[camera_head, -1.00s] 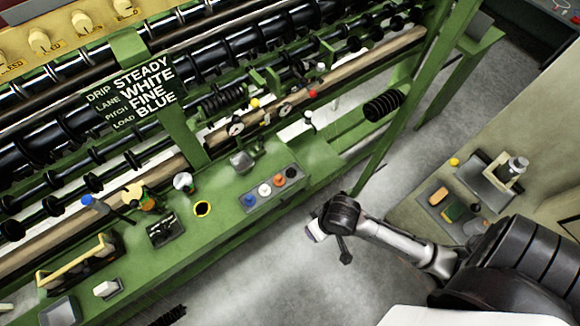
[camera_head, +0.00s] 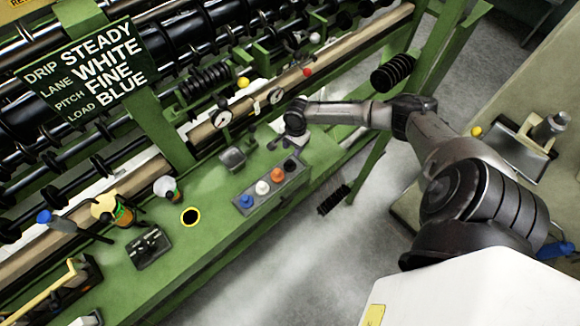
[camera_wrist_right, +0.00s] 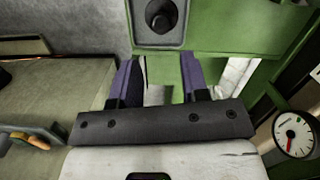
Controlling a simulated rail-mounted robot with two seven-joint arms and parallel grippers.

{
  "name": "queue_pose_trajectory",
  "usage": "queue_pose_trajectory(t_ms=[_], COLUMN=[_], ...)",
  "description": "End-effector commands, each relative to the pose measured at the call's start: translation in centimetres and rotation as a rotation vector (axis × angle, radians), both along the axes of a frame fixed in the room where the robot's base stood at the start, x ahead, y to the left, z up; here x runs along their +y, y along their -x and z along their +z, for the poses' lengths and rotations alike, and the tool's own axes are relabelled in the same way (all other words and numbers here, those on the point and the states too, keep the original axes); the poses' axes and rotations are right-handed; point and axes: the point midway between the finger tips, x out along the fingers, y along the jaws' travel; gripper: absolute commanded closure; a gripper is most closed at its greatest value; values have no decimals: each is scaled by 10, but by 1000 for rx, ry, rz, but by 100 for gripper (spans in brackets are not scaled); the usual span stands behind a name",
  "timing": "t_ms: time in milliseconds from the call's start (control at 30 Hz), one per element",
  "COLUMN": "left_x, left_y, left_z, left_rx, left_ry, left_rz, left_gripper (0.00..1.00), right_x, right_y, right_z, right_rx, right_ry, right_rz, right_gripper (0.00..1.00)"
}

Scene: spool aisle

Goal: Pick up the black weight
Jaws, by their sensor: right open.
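The black weight (camera_head: 290,165) sits in the far right end of a grey tray (camera_head: 281,191) on the green bench. In the tray it is beside an orange weight (camera_head: 278,175), a white weight (camera_head: 262,187) and a blue weight (camera_head: 246,201). My right gripper (camera_head: 287,142) hangs near the tray's right end, just behind the black weight in the picture. In the right wrist view, the black weight (camera_wrist_right: 161,15) shows at the top, beyond the fingertips. My right gripper (camera_wrist_right: 159,70) is open and empty there. My left gripper is not in view.
Dial gauges (camera_head: 223,119) and the machine's rollers stand behind the bench. A grey cup-like block (camera_head: 233,158) stands left of my right gripper. The bench top between hole and tray is clear.

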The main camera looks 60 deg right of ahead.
Motion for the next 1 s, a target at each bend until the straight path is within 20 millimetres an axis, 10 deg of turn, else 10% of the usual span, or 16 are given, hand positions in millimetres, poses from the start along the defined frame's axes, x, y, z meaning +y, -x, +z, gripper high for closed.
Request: queue_pose_trajectory(t_ms=[1000], left_x=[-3], left_y=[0], left_z=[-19], left_rx=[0], left_ry=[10], left_rz=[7], left_gripper=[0], right_x=[15], right_y=[-4], right_z=[-95], right_rx=[-1], right_ry=[1], right_rz=[5], right_gripper=[58])
